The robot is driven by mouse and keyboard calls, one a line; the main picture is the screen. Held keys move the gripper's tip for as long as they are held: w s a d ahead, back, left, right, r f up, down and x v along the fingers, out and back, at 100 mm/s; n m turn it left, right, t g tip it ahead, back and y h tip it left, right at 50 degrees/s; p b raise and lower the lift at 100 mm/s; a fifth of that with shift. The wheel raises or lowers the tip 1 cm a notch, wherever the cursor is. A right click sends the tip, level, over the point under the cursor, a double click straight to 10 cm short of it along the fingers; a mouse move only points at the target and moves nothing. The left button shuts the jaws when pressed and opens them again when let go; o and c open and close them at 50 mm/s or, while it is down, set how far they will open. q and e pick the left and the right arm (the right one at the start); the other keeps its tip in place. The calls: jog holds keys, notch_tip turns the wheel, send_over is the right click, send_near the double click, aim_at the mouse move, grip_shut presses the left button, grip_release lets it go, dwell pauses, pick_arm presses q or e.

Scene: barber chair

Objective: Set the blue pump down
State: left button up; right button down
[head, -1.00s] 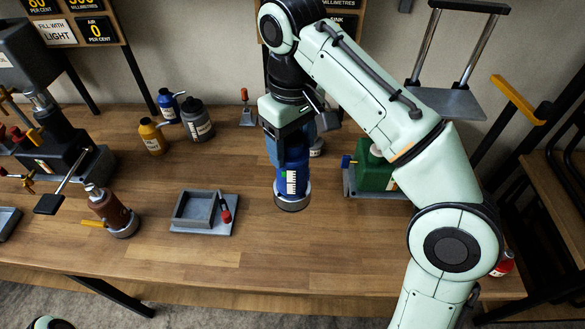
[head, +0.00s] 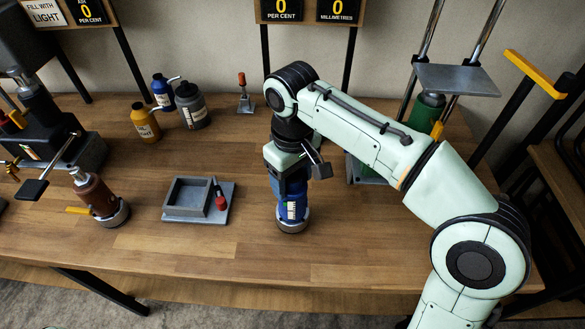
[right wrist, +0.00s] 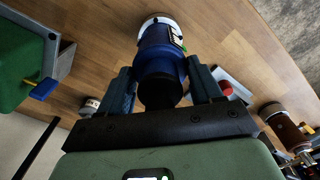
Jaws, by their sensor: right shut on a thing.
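The blue pump (head: 292,213), a blue cylinder with a black-and-white scale and a grey foot ring, is upright near the front middle of the wooden bench. My right gripper (head: 288,183) is shut on its upper part from above. The pump's foot is at or very close to the bench top; I cannot tell whether it touches. In the right wrist view the pump (right wrist: 160,52) sits between the two fingers of the gripper (right wrist: 162,88), its ringed foot towards the bench. The pump's top is partly hidden by the gripper. My left gripper is out of view.
A grey tray (head: 170,212) with a red-handled tool lies left of the pump. A brown pump-like bottle (head: 95,192) stands farther left. Yellow, blue and grey bottles (head: 193,106) are behind. A green device (right wrist: 22,55) is right, partly behind my arm. Bare bench surrounds the pump.

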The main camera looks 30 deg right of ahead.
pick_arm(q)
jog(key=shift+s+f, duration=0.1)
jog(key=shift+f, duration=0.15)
pick_arm(e)
jog(key=shift+f, duration=0.75)
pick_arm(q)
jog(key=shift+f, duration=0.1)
pick_arm(e)
jog(key=shift+f, duration=0.15)
jog(key=shift+c, duration=0.9)
grip_release()
notch_tip(320, 180, up, 12)
jog(key=p, duration=0.4)
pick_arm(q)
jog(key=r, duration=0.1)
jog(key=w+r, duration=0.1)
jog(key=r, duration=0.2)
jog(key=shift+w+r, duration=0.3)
